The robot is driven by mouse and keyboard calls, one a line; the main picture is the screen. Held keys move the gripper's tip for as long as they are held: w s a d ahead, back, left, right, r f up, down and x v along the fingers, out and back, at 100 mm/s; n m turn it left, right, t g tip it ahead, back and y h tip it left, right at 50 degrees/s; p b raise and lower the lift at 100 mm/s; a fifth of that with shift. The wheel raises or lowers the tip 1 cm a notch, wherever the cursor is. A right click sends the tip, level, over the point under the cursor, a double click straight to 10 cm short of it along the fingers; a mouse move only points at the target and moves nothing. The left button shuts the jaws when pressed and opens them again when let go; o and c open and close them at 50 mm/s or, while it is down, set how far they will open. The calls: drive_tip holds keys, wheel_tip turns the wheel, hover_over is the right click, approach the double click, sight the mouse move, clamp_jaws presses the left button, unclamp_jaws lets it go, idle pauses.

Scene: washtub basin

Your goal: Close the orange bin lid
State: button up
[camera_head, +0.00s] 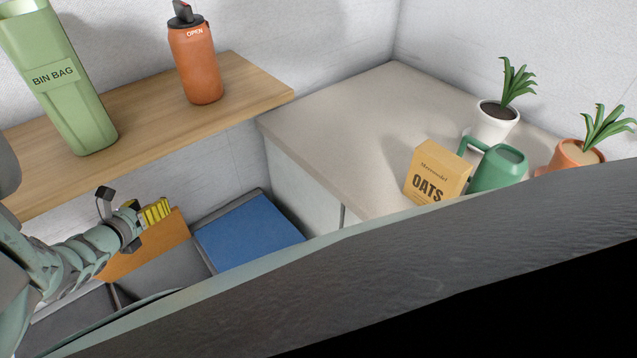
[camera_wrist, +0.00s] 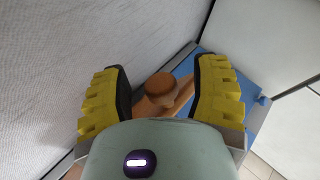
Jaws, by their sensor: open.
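The orange bin lid (camera_head: 160,246) is at the lower left in the head view, beside the blue lid. It looks raised, standing at a tilt above a grey bin body (camera_head: 172,270). In the wrist view the lid's orange rounded knob (camera_wrist: 160,86) shows between my fingers, with a strip of orange below it. My gripper (camera_head: 155,213) is at the lid's upper edge, its yellow fingers apart. In the wrist view my gripper (camera_wrist: 160,78) is open, with gaps on both sides of the knob. My wrist housing hides the lower part of the lid.
A closed blue lid (camera_head: 248,232) lies to the right, beside a white cabinet (camera_head: 300,183). A wooden shelf (camera_head: 240,88) above holds a green bin-bag container (camera_head: 62,90) and an orange bottle (camera_head: 194,62). The wall stands close behind my gripper.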

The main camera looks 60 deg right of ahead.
clamp_jaws()
idle(0.3)
